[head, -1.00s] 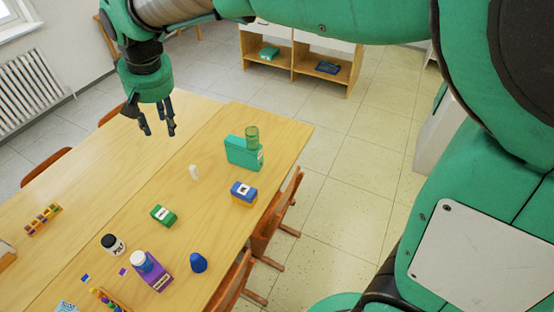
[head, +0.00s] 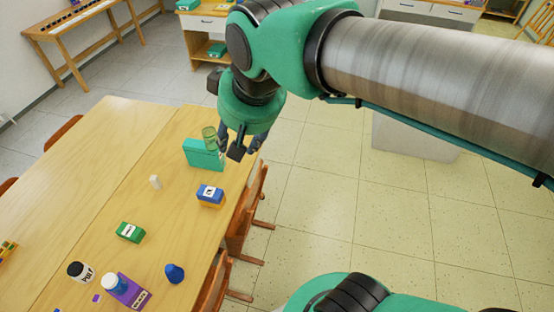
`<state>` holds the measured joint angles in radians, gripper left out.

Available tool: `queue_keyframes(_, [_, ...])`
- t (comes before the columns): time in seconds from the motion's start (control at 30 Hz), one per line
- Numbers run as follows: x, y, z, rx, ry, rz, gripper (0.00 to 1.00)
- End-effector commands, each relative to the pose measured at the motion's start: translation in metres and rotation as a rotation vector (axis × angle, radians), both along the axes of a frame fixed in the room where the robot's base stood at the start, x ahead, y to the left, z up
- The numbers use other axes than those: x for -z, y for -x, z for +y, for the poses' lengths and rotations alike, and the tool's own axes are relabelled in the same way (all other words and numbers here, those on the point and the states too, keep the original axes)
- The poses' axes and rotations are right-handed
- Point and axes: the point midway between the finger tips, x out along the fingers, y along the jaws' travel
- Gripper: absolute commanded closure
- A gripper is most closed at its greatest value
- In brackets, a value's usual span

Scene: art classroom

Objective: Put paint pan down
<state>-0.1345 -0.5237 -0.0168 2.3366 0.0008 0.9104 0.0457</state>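My gripper (head: 246,149) hangs over the right edge of the wooden table, to the right of a teal box (head: 203,157). Its dark fingers look apart, and I see nothing between them. I cannot tell whether they touch the teal box. I cannot pick out a paint pan with certainty. A small green box with a white label (head: 130,232) and a blue and yellow box (head: 210,195) lie on the table (head: 95,185), both apart from my gripper.
A green translucent cup (head: 209,137) is at the teal box.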

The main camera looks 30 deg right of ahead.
Motion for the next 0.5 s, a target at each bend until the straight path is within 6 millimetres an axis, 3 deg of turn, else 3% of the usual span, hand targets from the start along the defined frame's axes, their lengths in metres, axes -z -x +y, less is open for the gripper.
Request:
queue_keyframes(0.2, [0.016,0.048,-0.033,0.056,0.009,-0.036,0.6])
queue_keyframes(0.5, [0.033,0.08,-0.051,0.092,0.017,-0.057,0.6])
